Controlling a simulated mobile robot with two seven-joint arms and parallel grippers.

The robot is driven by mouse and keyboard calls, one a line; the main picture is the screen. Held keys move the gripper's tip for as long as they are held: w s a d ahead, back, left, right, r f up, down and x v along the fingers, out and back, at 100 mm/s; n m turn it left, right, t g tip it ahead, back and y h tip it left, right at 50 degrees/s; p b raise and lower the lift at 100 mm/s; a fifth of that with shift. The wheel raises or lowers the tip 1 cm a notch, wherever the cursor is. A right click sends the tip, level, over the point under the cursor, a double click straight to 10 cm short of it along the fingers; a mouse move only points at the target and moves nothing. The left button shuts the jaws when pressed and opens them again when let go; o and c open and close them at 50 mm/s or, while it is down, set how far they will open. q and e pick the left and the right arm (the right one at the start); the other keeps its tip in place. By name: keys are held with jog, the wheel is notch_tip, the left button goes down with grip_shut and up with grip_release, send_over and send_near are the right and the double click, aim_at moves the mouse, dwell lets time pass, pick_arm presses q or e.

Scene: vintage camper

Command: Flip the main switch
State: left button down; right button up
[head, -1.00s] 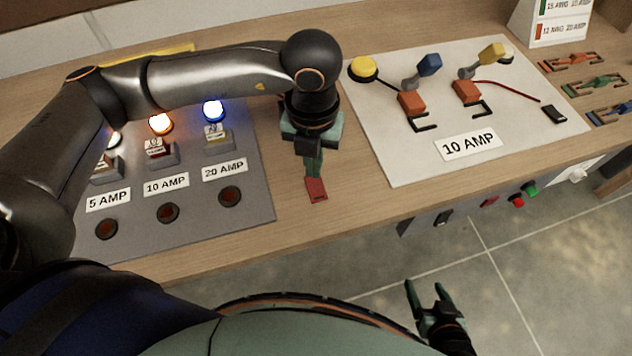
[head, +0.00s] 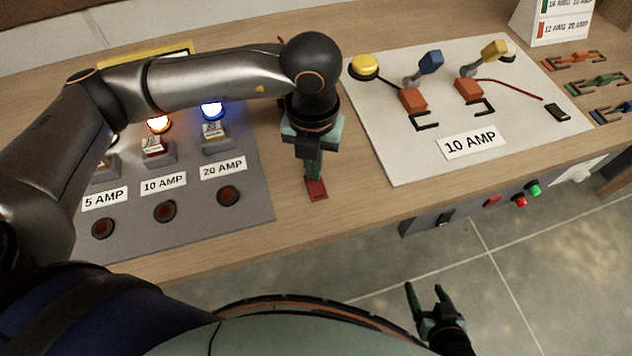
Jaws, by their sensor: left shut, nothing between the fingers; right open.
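A dark rocker switch (head: 446,218) sits on the grey front panel under the bench edge. I cannot tell from its look whether it is the main switch. A small flat red piece (head: 317,193) lies on the wooden bench between the two boards. My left gripper (head: 314,178) points down with its fingers shut, its tips at the red piece and partly covering it. Nothing is held between them. My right gripper (head: 430,296) is open and empty, low in front of the bench, over the floor and below the rocker switch.
A grey board (head: 258,215) at left carries lamps, fuses and round dark red buttons. A white board (head: 400,172) at right holds coloured connectors and a "10 AMP" label. Red and green buttons (head: 521,202) sit farther right on the front panel.

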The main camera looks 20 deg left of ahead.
pick_arm(q)
jog(key=shift+f+b, duration=0.3)
jog(key=shift+f, duration=0.1)
jog(key=shift+r, duration=0.1)
jog(key=shift+r+p, duration=2.1)
jog(key=shift+r, duration=1.45)
jog(key=shift+f, duration=0.1)
